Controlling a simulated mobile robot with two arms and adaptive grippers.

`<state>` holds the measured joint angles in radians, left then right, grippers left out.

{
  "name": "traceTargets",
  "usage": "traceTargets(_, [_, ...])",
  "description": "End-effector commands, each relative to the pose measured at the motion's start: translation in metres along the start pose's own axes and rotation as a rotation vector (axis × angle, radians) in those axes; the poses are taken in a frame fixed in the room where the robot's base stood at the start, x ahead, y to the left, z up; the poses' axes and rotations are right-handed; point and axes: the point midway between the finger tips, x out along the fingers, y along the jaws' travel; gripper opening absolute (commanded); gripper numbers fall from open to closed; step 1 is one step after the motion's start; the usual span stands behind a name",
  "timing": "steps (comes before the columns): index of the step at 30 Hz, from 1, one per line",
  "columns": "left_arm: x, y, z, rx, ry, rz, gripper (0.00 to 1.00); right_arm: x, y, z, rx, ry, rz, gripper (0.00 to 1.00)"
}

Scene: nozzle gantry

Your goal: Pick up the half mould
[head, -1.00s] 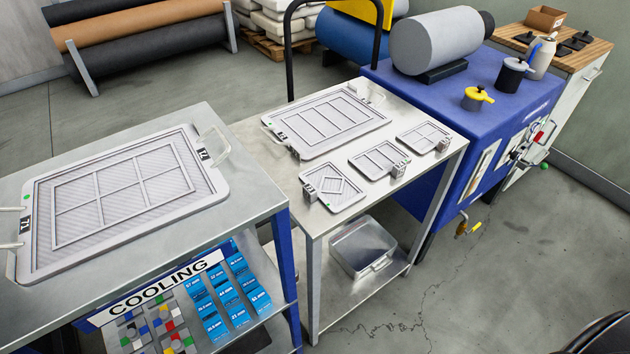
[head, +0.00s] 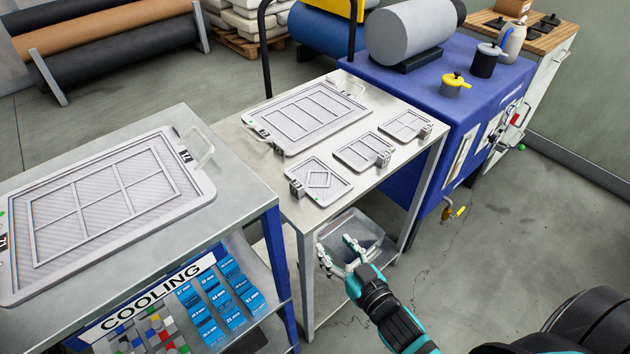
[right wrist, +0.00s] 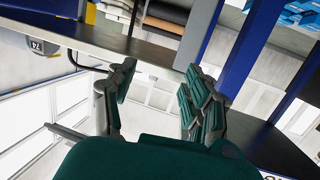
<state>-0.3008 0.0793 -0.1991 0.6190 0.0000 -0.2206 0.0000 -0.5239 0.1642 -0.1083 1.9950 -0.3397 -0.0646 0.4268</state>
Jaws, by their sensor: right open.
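Three small grey mould plates lie in a row on the steel table (head: 385,187): a near one with a diamond (head: 319,180), a middle one with bars (head: 363,152) and a far one with a grid (head: 405,125). I cannot tell for certain which is the half mould. Each has a small grey block at its edge. My right gripper (head: 338,252) is open and empty, in front of the table and lower in the picture than the plates. In the right wrist view its two fingers (right wrist: 160,88) are apart with nothing between them. My left gripper is not in view.
A large handled mould (head: 306,116) lies behind the small plates. Another (head: 105,205) lies on the left table, above the COOLING sign (head: 160,288). A clear bin (head: 368,225) stands on the lower shelf behind my right gripper. A blue machine (head: 430,85) stands beyond the table.

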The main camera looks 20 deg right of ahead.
Motion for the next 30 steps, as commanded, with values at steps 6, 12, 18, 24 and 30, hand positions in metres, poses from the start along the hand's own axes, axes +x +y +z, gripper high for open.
traceTargets(6, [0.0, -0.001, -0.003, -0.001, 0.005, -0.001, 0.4, -0.007, -0.003, -0.062, 0.002, 0.124, -0.012, 0.52])
traceTargets(12, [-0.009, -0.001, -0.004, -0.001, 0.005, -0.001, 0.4, 0.027, -0.003, -0.071, 0.002, 0.129, -0.012, 0.52])
traceTargets(18, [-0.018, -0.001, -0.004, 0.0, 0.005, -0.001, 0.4, 0.071, -0.004, -0.076, 0.002, 0.128, -0.013, 0.52])
traceTargets(24, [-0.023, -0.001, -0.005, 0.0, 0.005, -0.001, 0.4, 0.103, -0.005, -0.078, 0.002, 0.126, -0.012, 0.52])
traceTargets(30, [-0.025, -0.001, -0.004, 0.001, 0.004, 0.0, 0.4, 0.115, -0.005, -0.078, 0.004, 0.125, -0.013, 0.52])
